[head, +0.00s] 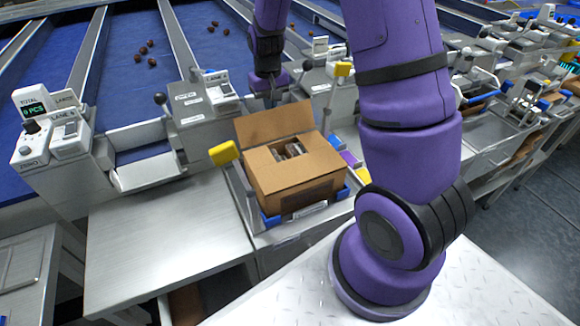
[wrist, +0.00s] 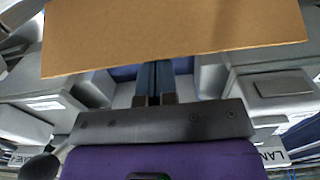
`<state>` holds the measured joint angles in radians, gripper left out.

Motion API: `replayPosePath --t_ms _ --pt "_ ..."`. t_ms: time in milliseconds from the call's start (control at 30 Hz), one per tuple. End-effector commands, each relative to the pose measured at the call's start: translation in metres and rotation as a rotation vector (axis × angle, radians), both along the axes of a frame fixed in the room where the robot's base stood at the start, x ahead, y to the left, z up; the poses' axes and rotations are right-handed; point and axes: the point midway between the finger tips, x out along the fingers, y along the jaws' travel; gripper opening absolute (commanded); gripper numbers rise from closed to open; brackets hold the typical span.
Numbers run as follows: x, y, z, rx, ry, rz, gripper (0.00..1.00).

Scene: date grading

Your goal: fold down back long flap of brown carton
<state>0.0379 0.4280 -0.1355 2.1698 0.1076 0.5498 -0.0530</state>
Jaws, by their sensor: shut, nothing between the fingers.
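The brown carton (head: 290,185) sits in a packing stand in the head view. Its back long flap (head: 273,123) stands up, leaning back. The front flap (head: 300,170) lies folded inward, and a gap behind it shows dark packed contents (head: 288,151). My gripper (head: 270,99) points down just behind the back flap, its tips partly hidden by it. In the wrist view the flap (wrist: 170,28) spans the top, and my shut, empty gripper (wrist: 154,78) reaches to its lower edge. I cannot tell whether they touch.
Yellow-tipped posts (head: 223,153) flank the carton. A lane display unit (head: 217,85) stands behind it to the left. A bare steel table (head: 160,220) lies to the left. Blue lanes (head: 130,70) with several dates run behind.

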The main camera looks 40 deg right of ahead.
Motion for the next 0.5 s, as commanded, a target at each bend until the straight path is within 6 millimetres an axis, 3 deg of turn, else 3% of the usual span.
replayPosePath --t_ms 300,500 --pt "-0.001 0.000 0.000 0.000 0.000 0.000 0.00" --pt "-0.012 0.002 0.001 0.000 0.002 0.000 0.00"
